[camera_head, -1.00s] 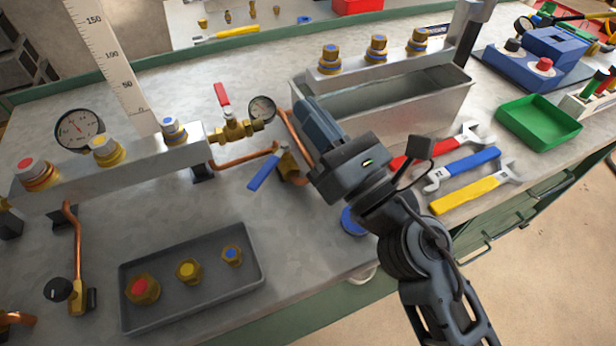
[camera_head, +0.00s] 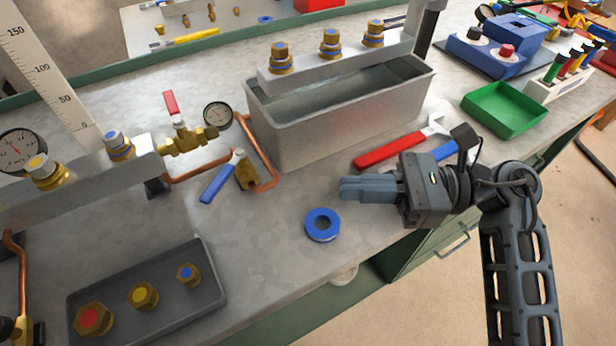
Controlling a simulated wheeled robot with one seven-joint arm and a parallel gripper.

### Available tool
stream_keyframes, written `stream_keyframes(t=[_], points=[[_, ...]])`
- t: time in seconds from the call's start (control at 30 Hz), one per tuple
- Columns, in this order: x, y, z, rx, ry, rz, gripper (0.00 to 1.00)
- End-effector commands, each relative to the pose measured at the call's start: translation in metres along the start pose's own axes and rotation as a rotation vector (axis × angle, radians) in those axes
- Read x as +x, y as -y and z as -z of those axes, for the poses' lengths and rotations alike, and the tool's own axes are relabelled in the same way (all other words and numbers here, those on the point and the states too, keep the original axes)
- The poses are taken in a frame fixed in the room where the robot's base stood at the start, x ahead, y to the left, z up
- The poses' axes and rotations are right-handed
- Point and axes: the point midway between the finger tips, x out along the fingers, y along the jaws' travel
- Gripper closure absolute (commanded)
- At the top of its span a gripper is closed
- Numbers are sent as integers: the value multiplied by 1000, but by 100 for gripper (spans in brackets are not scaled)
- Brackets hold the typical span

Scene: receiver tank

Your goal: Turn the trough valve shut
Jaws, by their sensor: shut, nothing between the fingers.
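A brass valve (camera_head: 246,175) with a blue lever (camera_head: 217,183) sits on a copper pipe at the left end of the grey metal trough (camera_head: 320,128). The lever points down and left, away from the trough. A second brass valve (camera_head: 188,141) with a raised red lever (camera_head: 172,104) stands further left, beside a small gauge. I cannot tell from labels which one is the trough valve. My gripper (camera_head: 345,190) is shut and empty, its fingers pointing left, in front of the trough. It is well to the right of the blue lever and touches nothing visible.
A blue ring (camera_head: 322,225) lies on the bench below my fingertips. A red wrench (camera_head: 395,148) and a blue wrench lie behind my gripper. A grey tray (camera_head: 215,297) with three nuts is at the lower left. A green tray (camera_head: 505,108) is at the right.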

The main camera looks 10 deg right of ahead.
Motion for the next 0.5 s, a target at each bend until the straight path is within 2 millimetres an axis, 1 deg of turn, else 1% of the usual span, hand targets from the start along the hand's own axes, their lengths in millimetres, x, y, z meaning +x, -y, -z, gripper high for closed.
stream_keyframes(t=[0.17, 0.5], points=[[29, -1, -2, 0, 2, -5, 100], [95, -1, -2, -1, 2, -3, 100]])
